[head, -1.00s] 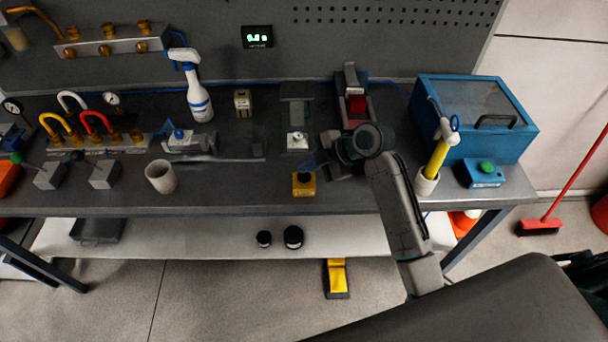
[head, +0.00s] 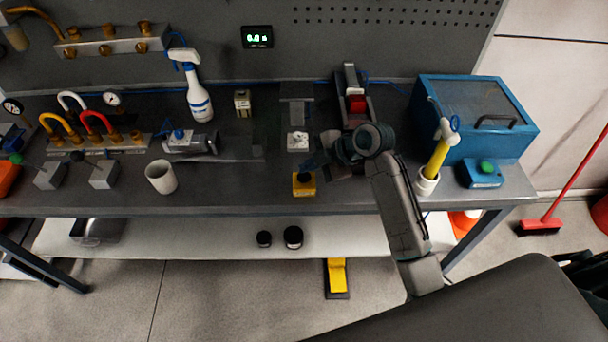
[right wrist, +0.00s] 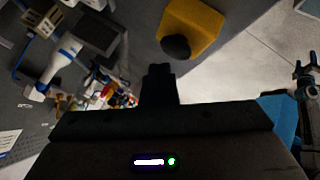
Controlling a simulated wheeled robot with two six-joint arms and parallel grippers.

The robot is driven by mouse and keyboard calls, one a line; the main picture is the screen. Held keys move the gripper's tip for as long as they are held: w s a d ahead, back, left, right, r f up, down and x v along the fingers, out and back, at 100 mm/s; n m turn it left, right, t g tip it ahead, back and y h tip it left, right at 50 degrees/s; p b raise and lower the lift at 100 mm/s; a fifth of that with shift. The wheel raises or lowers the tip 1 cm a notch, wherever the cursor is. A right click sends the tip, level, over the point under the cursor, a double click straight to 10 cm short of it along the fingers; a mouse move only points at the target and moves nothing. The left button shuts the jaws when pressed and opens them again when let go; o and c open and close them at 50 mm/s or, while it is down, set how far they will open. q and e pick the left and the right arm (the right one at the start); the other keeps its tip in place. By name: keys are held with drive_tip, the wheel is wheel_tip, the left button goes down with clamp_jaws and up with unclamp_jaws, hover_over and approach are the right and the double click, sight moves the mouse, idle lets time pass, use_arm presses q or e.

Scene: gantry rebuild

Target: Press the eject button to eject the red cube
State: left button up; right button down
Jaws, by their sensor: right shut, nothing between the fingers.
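The red cube (head: 356,104) sits in a dark holder at the back of the bench, right of centre. A yellow box with a black button on top (head: 304,185) stands at the bench's front edge; I cannot tell whether this is the eject button. The box also shows in the right wrist view (right wrist: 190,28), just beyond my fingertips. My right gripper (head: 312,165) is shut and empty, low over the bench beside the black button. In the right wrist view its closed fingers (right wrist: 160,78) appear apart from the button. My left gripper is out of view.
A blue box with a green button (head: 484,173) stands at the right, by a blue cabinet (head: 460,135) and a yellow-handled hammer in a white cup (head: 427,184). A white mug (head: 160,177) and spray bottle (head: 197,95) stand left. Bare bench lies between mug and yellow box.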

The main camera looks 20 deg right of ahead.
sight(309, 176)
drive_tip(key=shift+f, duration=0.1)
idle(0.3)
drive_tip(key=shift+f, duration=0.35)
drive_tip(key=shift+f+b, duration=0.5)
drive_tip(key=shift+b, duration=0.1)
idle(0.6)
drive_tip(key=shift+r, duration=0.1)
drive_tip(key=shift+r+p, duration=0.75)
drive_tip(key=shift+r, duration=0.05)
wheel_tip(309, 176, up, 5)
drive_tip(key=p, duration=0.4)
idle(0.5)
